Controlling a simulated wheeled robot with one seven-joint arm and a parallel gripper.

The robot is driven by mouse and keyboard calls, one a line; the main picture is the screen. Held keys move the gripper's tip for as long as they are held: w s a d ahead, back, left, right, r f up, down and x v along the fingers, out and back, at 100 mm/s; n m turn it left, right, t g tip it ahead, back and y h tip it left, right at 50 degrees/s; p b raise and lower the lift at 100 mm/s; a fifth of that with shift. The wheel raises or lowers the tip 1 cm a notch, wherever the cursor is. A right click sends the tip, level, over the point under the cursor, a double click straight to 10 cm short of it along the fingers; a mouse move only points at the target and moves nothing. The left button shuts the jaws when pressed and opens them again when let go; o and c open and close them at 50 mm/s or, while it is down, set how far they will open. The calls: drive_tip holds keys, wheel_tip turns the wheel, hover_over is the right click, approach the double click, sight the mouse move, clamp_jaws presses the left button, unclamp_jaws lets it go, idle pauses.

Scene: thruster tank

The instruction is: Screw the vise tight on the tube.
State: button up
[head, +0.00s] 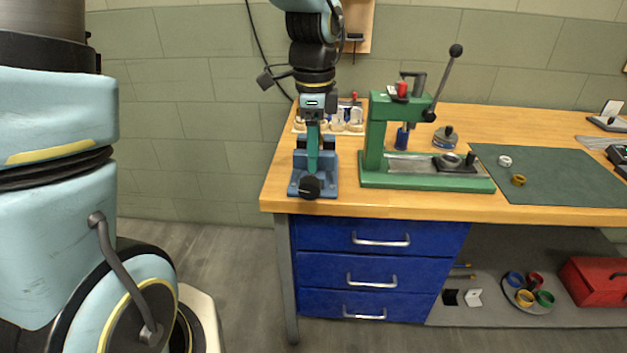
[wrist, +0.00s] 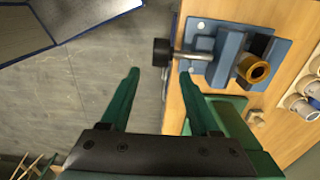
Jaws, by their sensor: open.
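The blue vise (head: 328,184) stands at the left front corner of the workbench. Its black screw knob (head: 310,187) faces the front edge. In the wrist view the vise (wrist: 229,48) shows its knob (wrist: 162,52) on a steel screw. A brass-coloured tube (wrist: 253,68) sits at the vise jaws, its open end showing; I cannot tell how firmly it is held. The tube is hidden in the head view. My gripper (head: 312,168) points down over the vise. In the wrist view my gripper (wrist: 160,73) is open and empty, with the knob just beyond and between its fingertips.
A green press (head: 375,135) with a long lever stands close to the right of the vise. A rack of pale holders (head: 345,120) is behind the vise. A dark green mat (head: 560,178) with small rings lies further right. The floor left of the bench is clear.

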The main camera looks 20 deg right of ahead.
sight(314, 181)
wheel_tip(314, 181, down, 7)
drive_tip(key=shift+f+p, duration=0.2)
drive_tip(key=shift+p, duration=0.15)
drive_tip(key=shift+c, duration=0.2)
drive_tip(key=shift+s, duration=0.1)
clamp_jaws()
